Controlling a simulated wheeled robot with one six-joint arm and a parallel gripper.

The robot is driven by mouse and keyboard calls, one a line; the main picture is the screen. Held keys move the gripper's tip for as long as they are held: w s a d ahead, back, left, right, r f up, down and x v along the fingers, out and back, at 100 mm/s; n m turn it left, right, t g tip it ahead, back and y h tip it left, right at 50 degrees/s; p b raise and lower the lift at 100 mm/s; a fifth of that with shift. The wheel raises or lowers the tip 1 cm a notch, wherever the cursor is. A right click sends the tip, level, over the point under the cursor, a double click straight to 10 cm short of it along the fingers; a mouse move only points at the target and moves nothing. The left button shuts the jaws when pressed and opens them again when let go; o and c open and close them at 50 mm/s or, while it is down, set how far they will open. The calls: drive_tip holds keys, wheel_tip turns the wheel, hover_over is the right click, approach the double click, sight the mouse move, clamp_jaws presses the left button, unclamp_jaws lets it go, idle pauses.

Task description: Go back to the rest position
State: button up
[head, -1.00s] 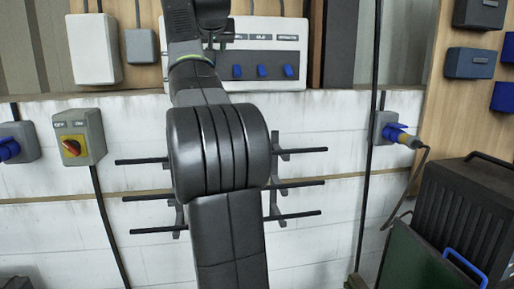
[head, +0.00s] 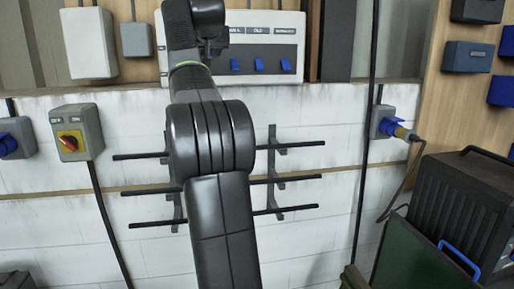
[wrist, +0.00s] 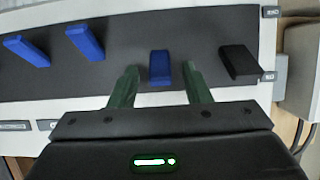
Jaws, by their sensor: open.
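My gripper (wrist: 159,70) is open and empty in the wrist view, with its two green fingers apart. The fingertips point at a blue switch (wrist: 160,68) on the dark strip of a control panel (wrist: 120,60); it appears between them. I cannot tell how far the tips are from the panel. A black switch (wrist: 239,63) lies to the right, and two more blue switches lie to the left. In the head view the panel (head: 285,22) is on the wall, and my arm hides its left part. The gripper's fingers cannot be made out there.
A rack with black rods (head: 290,146) juts from the white wall behind my arm. A grey box with a red and yellow knob (head: 70,142) is left. A blue plug (head: 393,127) with a hanging cable is right. A black case (head: 460,205) stands at lower right.

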drive_tip(key=b+v, duration=0.2)
drive_tip(key=v, duration=1.1)
drive_tip(key=p+x, duration=0.2)
drive_tip(key=x, duration=1.1)
drive_tip(key=shift+w, duration=0.3)
drive_tip(key=shift+f, duration=0.2)
drive_tip(key=s+d+f+t+b, duration=0.2)
drive_tip(key=s+t+b, duration=0.2)
drive_tip(key=s+b, duration=0.5)
drive_tip(key=s, duration=0.6)
drive_tip(key=shift+d+t+y, duration=0.25)
drive_tip(key=shift+t+y, duration=0.05)
drive_tip(key=shift+t, duration=0.1)
